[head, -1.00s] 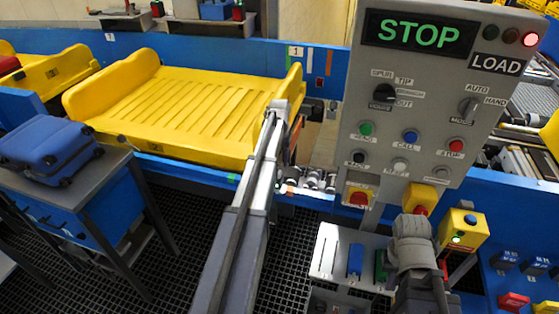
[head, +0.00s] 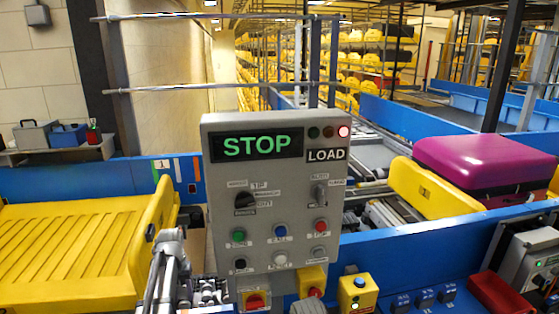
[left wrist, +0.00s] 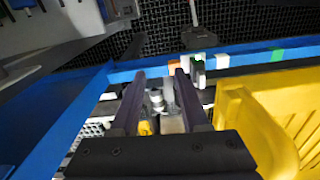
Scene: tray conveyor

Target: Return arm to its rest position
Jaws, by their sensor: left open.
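My left arm (head: 165,264) comes up at the bottom of the head view, between the yellow tray and the grey control panel. Its fingertips are not clear there. In the left wrist view my left gripper (left wrist: 160,76) has its two dark fingers apart, with nothing held between them. Rollers and a blue rail (left wrist: 240,57) show beyond the fingers. The yellow tray (head: 75,250) is left of the arm in the head view, and right of the fingers in the left wrist view (left wrist: 262,125). My right gripper is not in view.
The control panel (head: 270,225) reads STOP and LOAD with a red lamp lit, close right of my left arm. A yellow button box (head: 357,294) stands low beside it. A purple suitcase (head: 488,172) rests on a yellow tray (head: 425,190) at the right. Blue conveyor walls run behind.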

